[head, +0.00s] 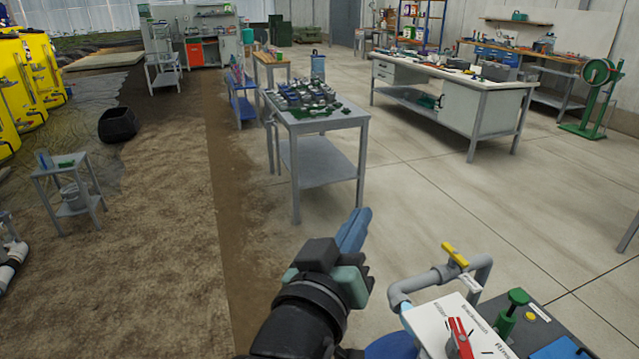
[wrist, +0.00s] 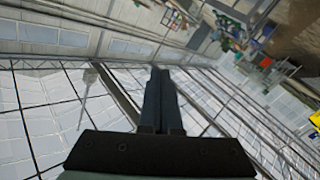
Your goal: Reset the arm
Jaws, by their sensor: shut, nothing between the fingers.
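My gripper (head: 355,230) is in the lower middle of the head view, raised with its blue fingers pointing up and away. It is shut and empty. In the wrist view the two dark fingers (wrist: 161,95) lie side by side, with nothing between them. Behind them the wrist view shows the wall and roof panels of the building at a steep tilt. My gripper is left of the skid's grey pipe (head: 425,282) and touches nothing that I can see.
At the lower right is the skid with a yellow-handled valve (head: 455,254), a green knob (head: 517,297) and a red-handled part (head: 461,338). A grey table (head: 325,160) with several small items stands ahead. A white workbench (head: 460,112) stands at right. Concrete floor between them is clear.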

